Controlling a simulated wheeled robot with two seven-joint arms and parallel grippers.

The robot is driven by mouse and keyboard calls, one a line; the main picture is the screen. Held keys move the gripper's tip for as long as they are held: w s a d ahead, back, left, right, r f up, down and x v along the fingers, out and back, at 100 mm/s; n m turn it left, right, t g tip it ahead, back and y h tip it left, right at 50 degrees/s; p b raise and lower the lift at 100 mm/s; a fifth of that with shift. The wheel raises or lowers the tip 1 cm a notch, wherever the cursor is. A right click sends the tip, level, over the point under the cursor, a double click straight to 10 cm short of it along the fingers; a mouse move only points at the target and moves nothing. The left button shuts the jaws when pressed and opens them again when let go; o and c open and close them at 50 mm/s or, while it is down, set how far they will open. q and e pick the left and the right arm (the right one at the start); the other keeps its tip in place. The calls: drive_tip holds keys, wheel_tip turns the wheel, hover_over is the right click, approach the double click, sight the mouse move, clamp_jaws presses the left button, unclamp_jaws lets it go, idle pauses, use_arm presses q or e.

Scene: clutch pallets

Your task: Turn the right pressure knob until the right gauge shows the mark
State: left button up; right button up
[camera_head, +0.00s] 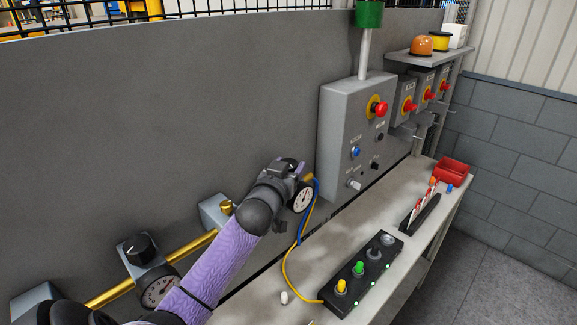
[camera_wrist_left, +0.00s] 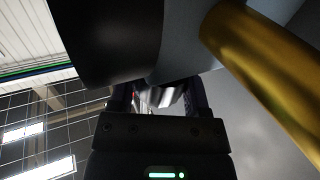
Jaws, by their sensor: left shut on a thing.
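The right gauge (camera_head: 302,198) is a small white dial in a dark rim, below and beside my left gripper. Its needle and mark are too small to read. My left gripper (camera_head: 292,169) is at the right regulator, shut on the right pressure knob, which its jaws mostly hide in the head view. In the left wrist view, the gripper (camera_wrist_left: 158,98) has a shiny dark part between its fingers, below a large dark round part (camera_wrist_left: 105,40) and a grey block. My right gripper is not in view.
A left knob (camera_head: 140,248) and left gauge (camera_head: 158,290) sit on the brass pipe (camera_head: 108,295). A grey control box (camera_head: 345,130) with a red button stands right of my gripper. A black button strip (camera_head: 362,272) lies on the bench, with blue and yellow hoses nearby.

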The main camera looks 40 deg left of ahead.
use_arm(q)
drive_tip(key=o, duration=1.3)
drive_tip(key=v, duration=1)
